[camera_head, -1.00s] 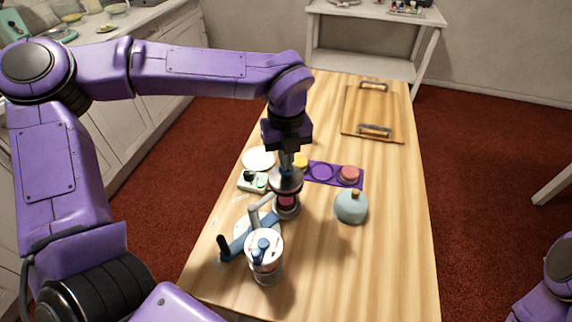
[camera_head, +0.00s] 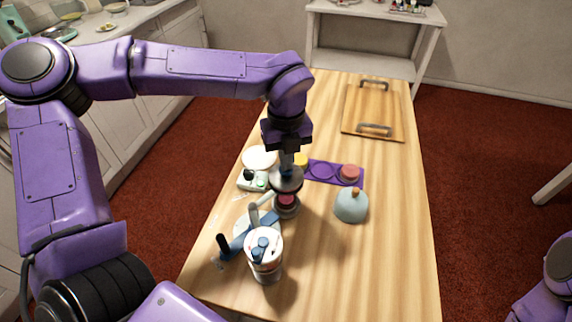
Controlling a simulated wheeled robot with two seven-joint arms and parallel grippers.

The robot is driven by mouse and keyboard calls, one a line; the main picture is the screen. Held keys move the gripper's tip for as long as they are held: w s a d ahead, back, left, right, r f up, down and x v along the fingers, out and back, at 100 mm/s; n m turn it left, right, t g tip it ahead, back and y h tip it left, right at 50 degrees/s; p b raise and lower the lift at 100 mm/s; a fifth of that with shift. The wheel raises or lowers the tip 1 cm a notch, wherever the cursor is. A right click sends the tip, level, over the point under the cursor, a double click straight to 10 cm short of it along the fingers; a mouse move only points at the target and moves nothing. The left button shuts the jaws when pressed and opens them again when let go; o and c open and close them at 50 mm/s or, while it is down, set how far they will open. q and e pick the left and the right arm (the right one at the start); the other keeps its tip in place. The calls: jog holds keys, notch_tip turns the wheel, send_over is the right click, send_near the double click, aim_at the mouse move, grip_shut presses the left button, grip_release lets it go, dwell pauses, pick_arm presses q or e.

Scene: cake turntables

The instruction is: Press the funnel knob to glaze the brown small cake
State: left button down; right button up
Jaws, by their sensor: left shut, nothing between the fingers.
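A grey metal funnel (camera_head: 286,182) stands over a turntable (camera_head: 286,212) near the middle of the table. A small reddish-looking cake (camera_head: 287,199) shows partly beneath the funnel; its top is hidden by it. A bit of the blue knob (camera_head: 287,171) shows at the funnel's top. My left gripper (camera_head: 287,163) is shut and empty, pointing straight down at the knob. Its tips appear to meet the knob, but I cannot tell if it is pressed down. My right gripper is not in view; only part of my right arm shows at the lower right.
A white canister with blue parts (camera_head: 265,262) stands in front. A purple tray (camera_head: 322,172) holds a pink-red cake (camera_head: 349,172) and a yellow one (camera_head: 301,160). A pale blue dome (camera_head: 351,206) stands to the right. A wooden tray (camera_head: 373,112) lies at the back.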

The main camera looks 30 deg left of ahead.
pick_arm(q)
jog(key=shift+f, duration=0.25)
jog(key=shift+r, duration=0.15)
notch_tip(320, 180, up, 7)
jog(key=p, duration=0.5)
jog(key=shift+p, duration=0.4)
dwell(1.2)
